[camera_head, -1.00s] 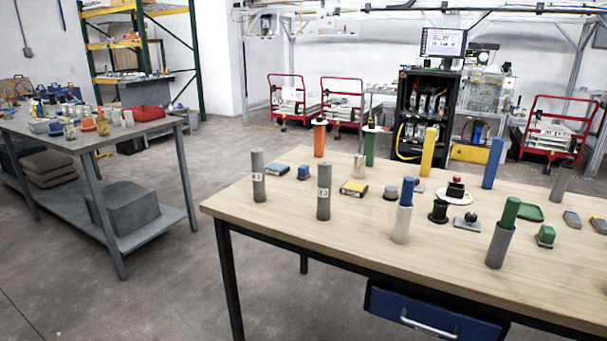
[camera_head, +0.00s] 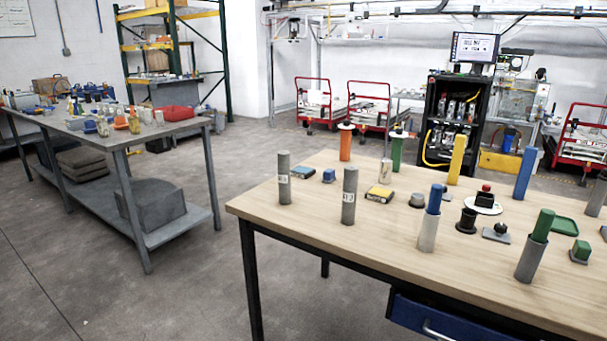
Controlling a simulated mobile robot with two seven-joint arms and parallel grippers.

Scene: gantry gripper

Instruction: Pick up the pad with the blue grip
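A small dark pad with a blue block-shaped grip (camera_head: 328,175) sits on the wooden table, towards its far left part. It stands between a flat pad with a blue top (camera_head: 303,171) and a flat pad with a yellow top (camera_head: 380,194). A pad with a green grip (camera_head: 580,252) is at the right, and a grey pad with a black knob (camera_head: 496,232) is left of it. Neither of my grippers is in view.
The wooden table (camera_head: 330,215) carries several upright cylinders, among them two grey ones (camera_head: 348,195) near the left front. A blue drawer (camera_head: 440,318) hangs under it. A grey workbench (camera_head: 165,132) stands at the left. Open floor (camera_head: 190,300) lies between them.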

